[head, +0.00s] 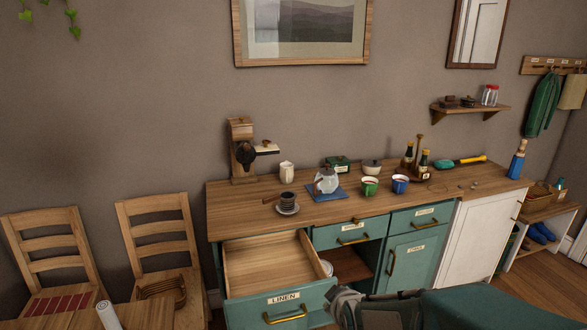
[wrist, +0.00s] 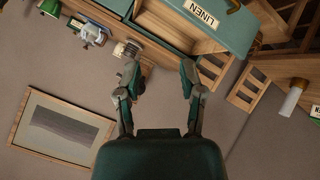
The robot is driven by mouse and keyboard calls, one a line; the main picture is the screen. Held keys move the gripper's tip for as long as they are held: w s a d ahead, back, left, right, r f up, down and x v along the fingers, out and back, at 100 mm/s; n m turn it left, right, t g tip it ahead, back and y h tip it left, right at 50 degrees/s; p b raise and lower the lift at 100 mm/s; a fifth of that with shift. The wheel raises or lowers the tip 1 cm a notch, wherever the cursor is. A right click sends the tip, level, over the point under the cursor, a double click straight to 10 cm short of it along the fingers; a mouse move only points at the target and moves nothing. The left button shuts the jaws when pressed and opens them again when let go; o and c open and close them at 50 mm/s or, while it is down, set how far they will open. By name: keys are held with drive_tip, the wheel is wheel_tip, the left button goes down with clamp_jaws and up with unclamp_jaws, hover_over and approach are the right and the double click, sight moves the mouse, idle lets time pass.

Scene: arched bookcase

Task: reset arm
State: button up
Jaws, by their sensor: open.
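My gripper (head: 343,303) shows at the bottom of the head view, in front of the teal cabinet and by the right end of the open drawer's front. In the wrist view my gripper (wrist: 158,72) has its two fingers spread with nothing between them. The LINEN drawer (head: 268,262) is pulled out and looks empty inside. Its teal front also shows at the top of the wrist view (wrist: 222,28), apart from the fingers. My arm covers part of the lower cabinet.
The wooden counter (head: 440,198) holds a coffee grinder (head: 243,150), a glass carafe (head: 326,181), a green mug (head: 369,187) and a blue mug (head: 400,184). Below the counter is an open compartment (head: 348,265). Two wooden chairs (head: 160,238) stand at left. A shelf (head: 470,112) hangs above.

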drive_tip(key=s+d+r+m+g, duration=0.1)
drive_tip(key=s+d+r+m, duration=0.1)
drive_tip(key=s, duration=0.5)
drive_tip(key=s+d+r+m+g+h, duration=0.1)
drive_tip(key=s+d+r+m+g, duration=0.1)
drive_tip(key=s+r+m, duration=0.2)
drive_tip(key=s+d+r+m+g, duration=0.1)
drive_tip(key=s+r, duration=0.4)
drive_tip(key=s, duration=0.5)
drive_tip(key=shift+s+d+m, duration=0.3)
drive_tip(key=shift+d+m, duration=0.25)
drive_tip(key=shift+m, duration=0.65)
drive_tip(key=shift+a, duration=0.1)
